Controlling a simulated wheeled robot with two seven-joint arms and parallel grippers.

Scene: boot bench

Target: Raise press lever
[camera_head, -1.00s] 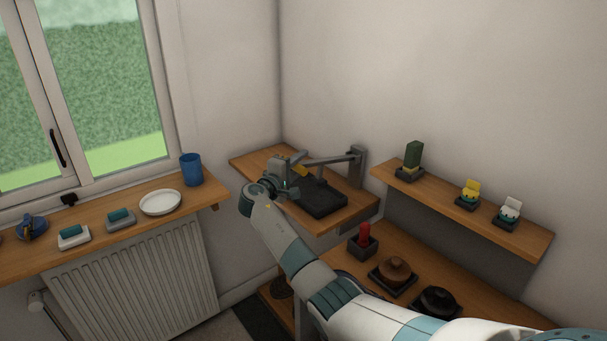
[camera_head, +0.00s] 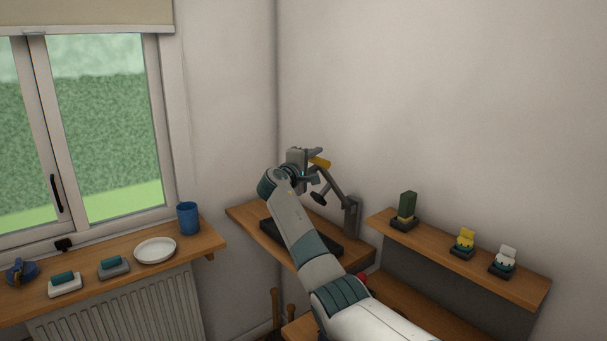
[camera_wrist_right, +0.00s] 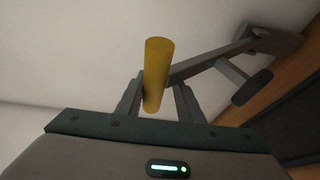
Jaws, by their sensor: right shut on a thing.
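The press lever (camera_head: 332,186) is a grey arm hinged on a grey post (camera_head: 353,218) at the back of the press. It slopes steeply up and left from the hinge to a yellow handle (camera_head: 320,162). A dark round pad (camera_head: 319,198) hangs from the lever. The press's dark base (camera_head: 330,240) sits on a wooden shelf, partly hidden by my right arm. My right gripper (camera_head: 311,164) is shut on the yellow handle. In the right wrist view the handle (camera_wrist_right: 158,75) stands between the two fingers (camera_wrist_right: 160,98). My left gripper is not in view.
A wooden sill at left holds a blue cup (camera_head: 188,218), a white plate (camera_head: 155,250) and several small items. Open air surrounds the raised lever.

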